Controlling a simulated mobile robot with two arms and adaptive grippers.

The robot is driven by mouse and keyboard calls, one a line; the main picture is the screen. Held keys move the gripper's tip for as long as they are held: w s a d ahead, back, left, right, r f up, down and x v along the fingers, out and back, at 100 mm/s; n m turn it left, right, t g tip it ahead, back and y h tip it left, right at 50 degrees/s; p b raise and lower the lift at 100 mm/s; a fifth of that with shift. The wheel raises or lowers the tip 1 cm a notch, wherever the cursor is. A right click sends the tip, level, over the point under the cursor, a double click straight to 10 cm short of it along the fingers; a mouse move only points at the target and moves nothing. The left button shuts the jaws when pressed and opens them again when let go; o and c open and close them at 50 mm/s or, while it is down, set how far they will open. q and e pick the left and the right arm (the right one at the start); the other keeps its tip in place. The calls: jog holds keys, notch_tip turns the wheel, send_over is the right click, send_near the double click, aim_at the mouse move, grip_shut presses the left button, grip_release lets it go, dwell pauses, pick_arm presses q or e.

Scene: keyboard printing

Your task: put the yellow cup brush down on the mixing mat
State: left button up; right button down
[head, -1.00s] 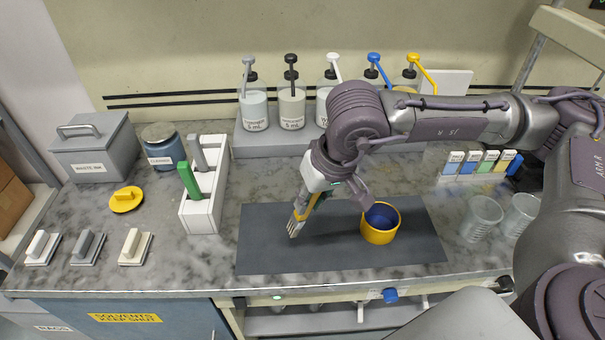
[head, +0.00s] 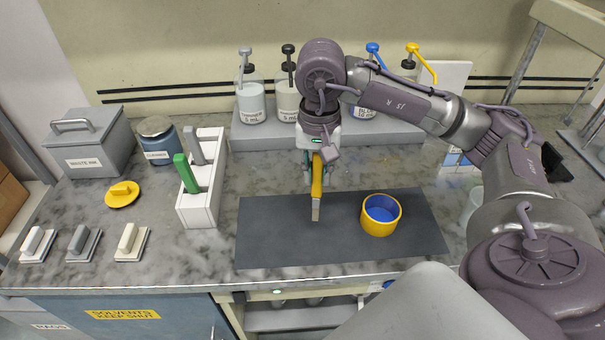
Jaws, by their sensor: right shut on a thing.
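The yellow cup brush (head: 317,188) has a yellow handle and a pale flat tip that points down. My right gripper (head: 318,170) is shut on its handle and holds it nearly upright over the left-middle part of the mixing mat. The mixing mat (head: 275,240) is a dark grey rectangle on the counter. I cannot tell whether the brush tip touches the mat. A yellow cup (head: 379,228) with blue inside stands on the mat, to the right of the brush and apart from it. My left gripper is not in view.
A white rack (head: 199,213) with a green and a grey handle stands left of the mat. Pump bottles (head: 251,100) stand on a grey riser (head: 262,137) behind. The mat's left and front parts are clear. A clear cup at right is partly hidden by my arm.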

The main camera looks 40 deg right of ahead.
jog(key=w+a+f+p, duration=0.2)
jog(key=w+f, duration=0.1)
jog(key=f, duration=0.3)
jog(key=shift+w+f+p, duration=0.3)
jog(key=shift+w+f, duration=0.05)
jog(key=shift+w, duration=0.05)
jog(key=shift+f, duration=0.15)
jog(key=c, duration=1)
grip_release()
